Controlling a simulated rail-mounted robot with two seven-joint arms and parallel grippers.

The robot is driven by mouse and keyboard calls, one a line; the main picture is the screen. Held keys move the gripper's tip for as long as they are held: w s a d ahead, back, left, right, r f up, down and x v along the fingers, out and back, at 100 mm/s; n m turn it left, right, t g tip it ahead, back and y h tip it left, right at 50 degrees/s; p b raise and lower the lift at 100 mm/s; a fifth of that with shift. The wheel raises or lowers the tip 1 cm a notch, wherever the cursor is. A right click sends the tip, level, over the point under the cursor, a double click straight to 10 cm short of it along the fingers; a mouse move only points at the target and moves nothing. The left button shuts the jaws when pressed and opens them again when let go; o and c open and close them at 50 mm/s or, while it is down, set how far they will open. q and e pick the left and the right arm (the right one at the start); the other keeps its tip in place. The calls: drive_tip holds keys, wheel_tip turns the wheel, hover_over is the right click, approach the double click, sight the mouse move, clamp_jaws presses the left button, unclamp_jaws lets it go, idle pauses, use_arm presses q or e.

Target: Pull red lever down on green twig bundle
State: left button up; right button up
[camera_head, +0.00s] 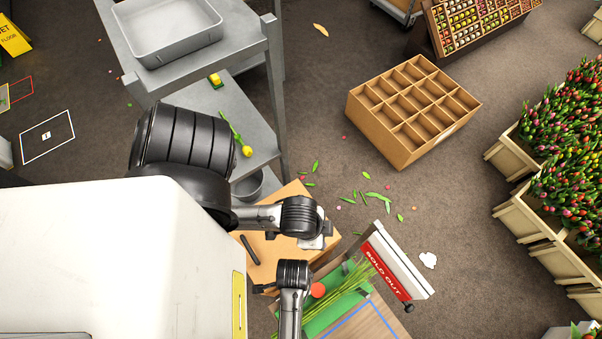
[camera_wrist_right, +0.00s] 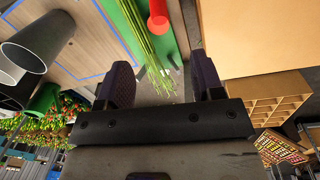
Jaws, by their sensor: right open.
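The green twig bundle (camera_head: 354,281) lies on a green mat (camera_head: 322,318) at the bottom of the head view. A round red knob, the red lever (camera_head: 318,290), stands beside it. In the right wrist view the bundle (camera_wrist_right: 146,45) and the red lever (camera_wrist_right: 158,20) are at the top. My right gripper (camera_wrist_right: 160,75) is open, with nothing between its fingers; the bundle's loose ends show beyond them. The lever is off the fingers. My left gripper (camera_head: 316,241) is above the light wooden surface in the head view; its fingers are not clear.
A "SOLD OUT" sign (camera_head: 385,268) stands close to the bundle's end. Blue tape (camera_head: 370,312) marks the wooden tabletop. Dark cylindrical vases (camera_wrist_right: 38,42) are at the left in the wrist view. A divided cardboard box (camera_head: 400,150) is on the floor beyond, and a grey shelf (camera_head: 240,120) at upper left.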

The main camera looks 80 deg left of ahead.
drive_tip(key=f+b, duration=0.1)
drive_tip(key=f, duration=0.3)
drive_tip(key=d+f+b, duration=0.1)
drive_tip(key=f+b, duration=0.1)
drive_tip(key=f, duration=0.3)
drive_tip(key=f+b, duration=0.1)
drive_tip(key=f, duration=0.3)
drive_tip(key=shift+w+d+f+b, duration=0.15)
drive_tip(key=shift+w+f+b, duration=0.05)
drive_tip(key=shift+f+b, duration=0.15)
drive_tip(key=shift+f, duration=0.25)
drive_tip(key=c, duration=0.7)
clamp_jaws()
